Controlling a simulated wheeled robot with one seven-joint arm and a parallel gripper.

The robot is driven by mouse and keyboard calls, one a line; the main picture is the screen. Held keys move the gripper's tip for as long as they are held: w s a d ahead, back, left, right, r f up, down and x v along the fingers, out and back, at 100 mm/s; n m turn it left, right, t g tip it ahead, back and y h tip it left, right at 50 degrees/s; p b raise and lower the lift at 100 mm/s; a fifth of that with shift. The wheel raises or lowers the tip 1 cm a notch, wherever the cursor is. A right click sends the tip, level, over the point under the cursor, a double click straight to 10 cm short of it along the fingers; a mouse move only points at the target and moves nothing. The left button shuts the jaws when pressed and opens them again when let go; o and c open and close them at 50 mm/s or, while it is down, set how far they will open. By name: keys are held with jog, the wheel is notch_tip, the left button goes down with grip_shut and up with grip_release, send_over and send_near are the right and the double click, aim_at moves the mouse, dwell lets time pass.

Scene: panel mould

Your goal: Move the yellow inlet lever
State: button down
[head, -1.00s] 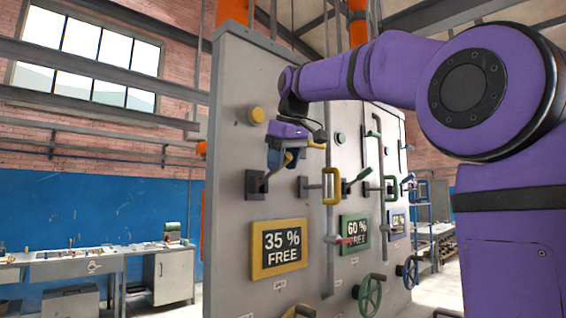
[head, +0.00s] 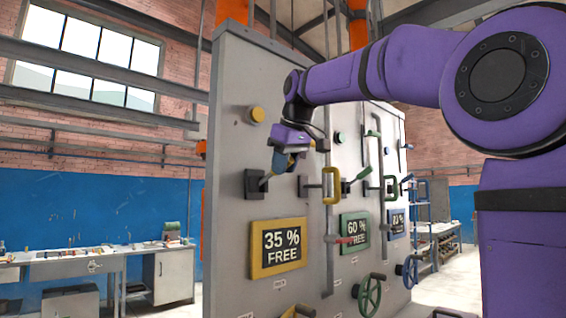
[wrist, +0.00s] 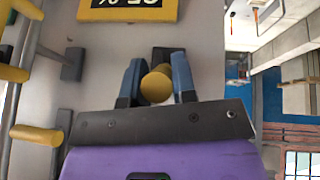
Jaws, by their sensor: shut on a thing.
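The yellow inlet lever sticks out of a dark square mount (head: 254,184) on the grey panel, left of a yellow loop handle.
A yellow-framed sign reading 35 % FREE (head: 278,248) is below the lever. The yellow loop handle (head: 332,185) and a green lever (head: 358,181) stand out to the right. A yellow round button (head: 257,114) is above.

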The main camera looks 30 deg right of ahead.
notch_tip(320, 180, down, 10)
jog(key=t+y, duration=0.1)
jog(key=t, duration=0.9)
jog(key=shift+w+r+m+t+y, duration=0.15)
jog(key=shift+m+t+y, duration=0.15)
jog(key=shift+m+t, duration=0.1)
dwell(0.8)
jog(key=c, duration=0.9)
grip_release()
jog(key=shift+w, duration=0.1)
jog(key=shift+s+d+r, duration=0.1)
jog(key=shift+s+r, duration=0.05)
jog(key=shift+s, duration=1.65)
jog(key=shift+s+d+r, duration=0.1)
jog(key=shift+s+d, duration=0.05)
jog(key=shift+s, duration=1.65)
jog(key=shift+s+d+r, duration=0.1)
jog(key=shift+s+r, duration=0.05)
jog(key=shift+s, duration=1.65)
